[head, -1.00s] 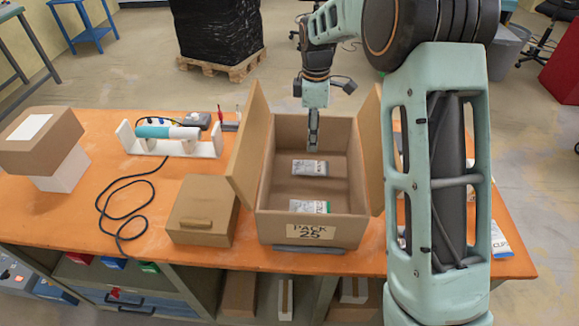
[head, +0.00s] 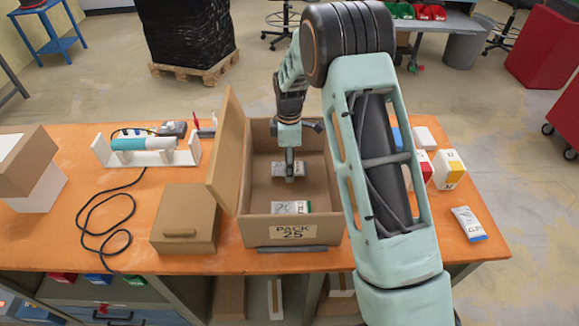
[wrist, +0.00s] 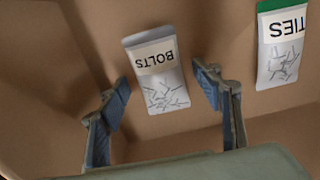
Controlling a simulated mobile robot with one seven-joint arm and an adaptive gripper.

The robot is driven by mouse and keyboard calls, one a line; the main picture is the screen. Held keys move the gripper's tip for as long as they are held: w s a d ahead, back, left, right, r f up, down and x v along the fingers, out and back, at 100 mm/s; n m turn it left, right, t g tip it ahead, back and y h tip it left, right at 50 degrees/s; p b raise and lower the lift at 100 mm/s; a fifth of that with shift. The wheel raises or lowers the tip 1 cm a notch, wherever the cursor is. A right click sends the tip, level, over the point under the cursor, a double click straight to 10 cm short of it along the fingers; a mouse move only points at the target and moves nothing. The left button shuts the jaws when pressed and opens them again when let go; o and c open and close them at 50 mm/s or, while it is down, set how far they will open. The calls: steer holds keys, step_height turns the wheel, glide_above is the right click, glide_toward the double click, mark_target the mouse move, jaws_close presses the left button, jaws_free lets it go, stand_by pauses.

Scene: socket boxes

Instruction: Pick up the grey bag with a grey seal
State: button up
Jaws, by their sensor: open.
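The grey bag with a grey seal, labelled BOLTS, lies on the floor of the open cardboard box (head: 285,232) marked PACK 25. In the wrist view the BOLTS bag (wrist: 160,88) shows between my two blue fingertips, with a gap on each side. In the head view this bag (head: 299,169) is partly hidden behind my gripper (head: 290,172), which points down into the box. My gripper is open and empty. A second grey bag with a green seal, labelled TIES (wrist: 282,60), lies apart to the right in the wrist view; it is also nearer the box front in the head view (head: 288,207).
The box walls and raised left flap (head: 226,150) stand around my gripper. A closed brown box (head: 185,222) is to the left. A CUPS bag with a blue seal (head: 468,223) and white cartons (head: 448,168) lie on the orange table at right.

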steer(key=shift+f, duration=0.15)
steer(key=c, duration=1.2)
steer(key=shift+c, duration=0.6)
